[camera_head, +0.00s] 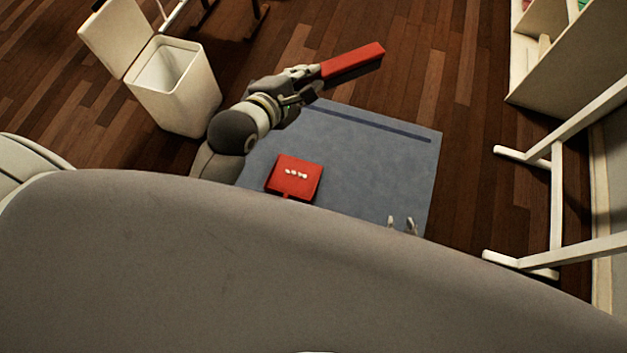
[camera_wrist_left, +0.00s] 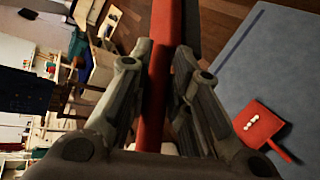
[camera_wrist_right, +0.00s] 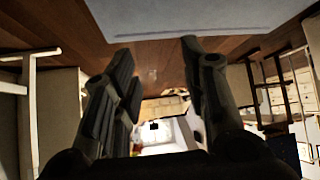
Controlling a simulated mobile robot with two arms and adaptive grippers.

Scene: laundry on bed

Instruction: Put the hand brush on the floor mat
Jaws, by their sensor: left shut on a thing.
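The red hand brush (camera_head: 352,62) is held in my left gripper (camera_head: 308,82), above the far edge of the blue-grey floor mat (camera_head: 380,175). In the left wrist view the red handle (camera_wrist_left: 160,75) runs between the two fingers.
A red dustpan (camera_head: 294,177) with several small white bits lies on the mat's left part. A white lidded bin (camera_head: 178,95) stands open to the left. A white rack frame (camera_head: 556,200) stands on the right. The mat's middle and right are clear.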

